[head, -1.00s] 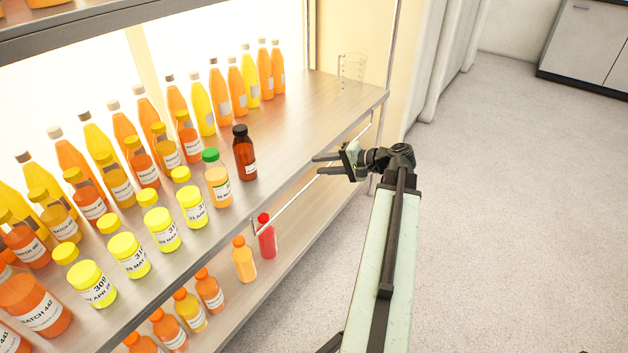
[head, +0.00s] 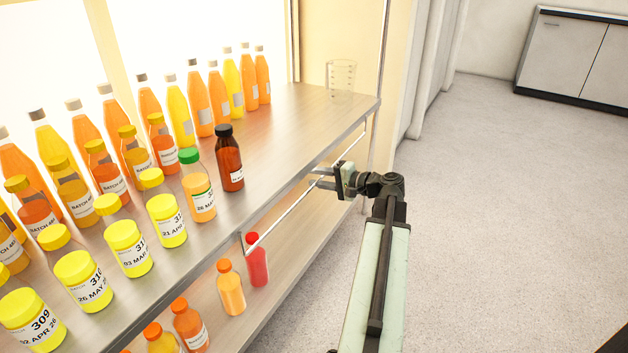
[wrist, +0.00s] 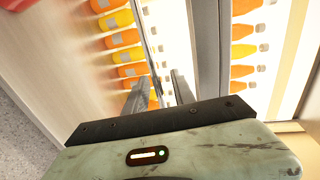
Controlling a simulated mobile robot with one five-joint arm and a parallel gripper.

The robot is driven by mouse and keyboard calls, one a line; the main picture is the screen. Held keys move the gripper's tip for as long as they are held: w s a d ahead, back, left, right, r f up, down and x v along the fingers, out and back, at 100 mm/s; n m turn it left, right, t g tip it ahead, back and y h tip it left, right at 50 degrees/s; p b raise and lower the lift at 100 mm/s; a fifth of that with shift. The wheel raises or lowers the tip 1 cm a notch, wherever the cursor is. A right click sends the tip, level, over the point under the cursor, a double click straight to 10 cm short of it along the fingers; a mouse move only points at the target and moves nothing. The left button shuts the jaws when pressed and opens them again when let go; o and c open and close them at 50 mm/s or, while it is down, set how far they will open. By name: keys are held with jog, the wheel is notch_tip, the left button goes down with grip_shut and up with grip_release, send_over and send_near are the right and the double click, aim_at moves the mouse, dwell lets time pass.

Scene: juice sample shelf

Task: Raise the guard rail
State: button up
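The guard rail (head: 283,215) is a thin pale rod along the front of the shelf (head: 300,128), with its near end bent in at the shelf edge above the red bottle. In the wrist view the two fingers (wrist: 160,92) stand apart. A thin pale line, apparently the rail, runs between them. Whether a finger touches it I cannot tell.
Several juice bottles and yellow-capped jars (head: 126,248) fill the shelf's left part. A dark-capped brown bottle (head: 229,160) stands near the front edge. A clear beaker (head: 340,76) stands at the far right end. A red bottle (head: 257,262) is on the lower shelf. The floor at right is clear.

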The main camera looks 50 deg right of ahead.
jog(key=shift+w+a+f, duration=0.15)
jog(key=shift+w, duration=0.4)
grip_shut()
dwell(1.0)
